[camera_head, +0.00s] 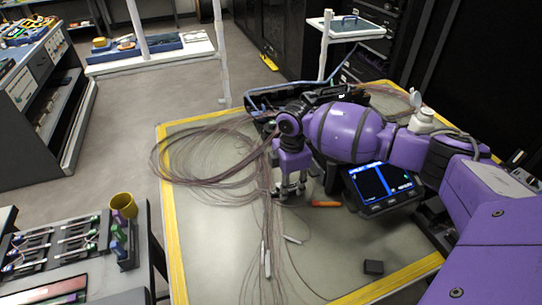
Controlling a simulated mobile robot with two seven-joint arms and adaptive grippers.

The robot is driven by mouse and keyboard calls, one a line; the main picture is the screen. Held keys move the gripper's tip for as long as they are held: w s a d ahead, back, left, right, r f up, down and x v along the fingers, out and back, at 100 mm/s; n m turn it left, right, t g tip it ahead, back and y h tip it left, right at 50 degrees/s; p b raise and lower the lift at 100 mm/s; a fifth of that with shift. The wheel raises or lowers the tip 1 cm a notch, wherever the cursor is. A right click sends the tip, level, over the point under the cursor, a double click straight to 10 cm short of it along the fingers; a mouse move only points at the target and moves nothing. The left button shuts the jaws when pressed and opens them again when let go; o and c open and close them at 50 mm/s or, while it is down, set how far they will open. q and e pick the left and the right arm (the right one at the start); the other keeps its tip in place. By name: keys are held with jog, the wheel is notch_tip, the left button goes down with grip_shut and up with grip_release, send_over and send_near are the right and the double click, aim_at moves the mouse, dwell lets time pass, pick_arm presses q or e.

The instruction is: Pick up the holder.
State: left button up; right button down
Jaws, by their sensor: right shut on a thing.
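My right arm comes in from the right over the work table. Its gripper (290,188) points down beside the fibre bundle, near the middle of the table. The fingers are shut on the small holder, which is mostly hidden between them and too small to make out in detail. I cannot tell whether it touches the table top. My left gripper is not in view.
Loops of thin brown fibre (190,155) spill over the table's left edge. A splicer with a lit screen (383,185), an orange-handled tool (326,204) and a small dark block (373,267) are on the yellow-edged table (215,260). A tool bench with a yellow cup (123,204) stands left.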

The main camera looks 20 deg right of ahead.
jog(key=shift+r, duration=0.55)
notch_tip(320, 180, up, 2)
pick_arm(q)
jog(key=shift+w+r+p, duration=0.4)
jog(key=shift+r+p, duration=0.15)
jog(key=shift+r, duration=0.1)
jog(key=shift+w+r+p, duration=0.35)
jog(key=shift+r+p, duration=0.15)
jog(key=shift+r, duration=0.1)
pick_arm(e)
jog(key=s+a+r, duration=0.1)
jog(key=s+r, duration=0.9)
jog(key=s, duration=0.4)
jog(key=shift+a, duration=0.4)
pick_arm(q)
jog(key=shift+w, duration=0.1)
